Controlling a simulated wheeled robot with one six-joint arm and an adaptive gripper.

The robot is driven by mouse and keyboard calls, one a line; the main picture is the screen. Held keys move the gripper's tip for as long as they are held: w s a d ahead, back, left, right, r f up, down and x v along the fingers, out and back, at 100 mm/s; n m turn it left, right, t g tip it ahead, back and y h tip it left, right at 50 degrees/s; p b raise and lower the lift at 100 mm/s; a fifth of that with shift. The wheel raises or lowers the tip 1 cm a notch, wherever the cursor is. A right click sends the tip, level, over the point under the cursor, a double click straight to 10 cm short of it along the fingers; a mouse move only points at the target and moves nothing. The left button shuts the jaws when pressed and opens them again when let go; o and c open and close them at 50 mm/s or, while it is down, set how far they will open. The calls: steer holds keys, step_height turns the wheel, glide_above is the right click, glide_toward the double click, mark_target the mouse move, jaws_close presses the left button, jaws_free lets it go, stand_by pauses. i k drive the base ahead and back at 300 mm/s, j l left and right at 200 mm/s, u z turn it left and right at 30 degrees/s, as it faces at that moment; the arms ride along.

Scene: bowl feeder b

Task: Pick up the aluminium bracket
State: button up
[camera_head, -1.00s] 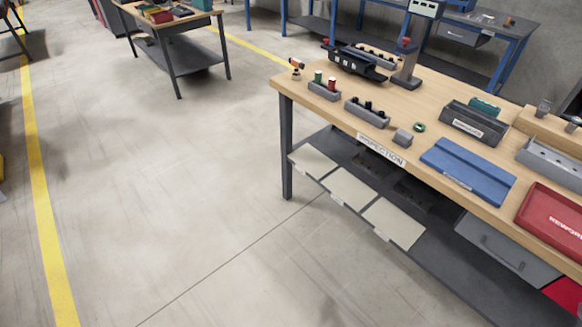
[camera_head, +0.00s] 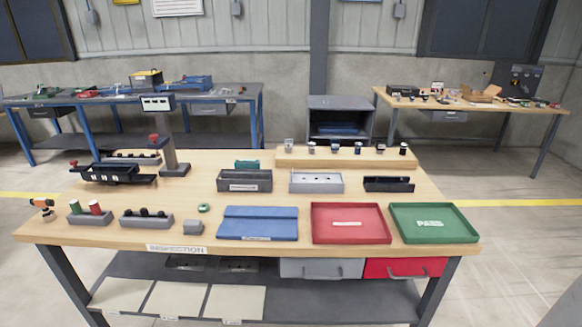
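I cannot single out the aluminium bracket with certainty. A small grey block (camera_head: 193,227) sits near the front edge of the inspection bench (camera_head: 120,239), left of a blue plate (camera_head: 258,222). A light metal tray (camera_head: 316,183) with small dark spots stands mid-bench. Several small parts (camera_head: 335,147) stand in a row on a wooden riser (camera_head: 345,159) at the back, too small to tell apart. My gripper is not in view.
A red tray (camera_head: 350,223) and a green PASS tray (camera_head: 433,223) lie at the front right. A height gauge (camera_head: 169,140) and black fixture (camera_head: 118,174) stand left. Other benches (camera_head: 225,98) (camera_head: 470,105) stand behind. Floor shows at both sides.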

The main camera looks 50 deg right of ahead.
mark_target(296, 177)
steer(key=z, duration=1.05)
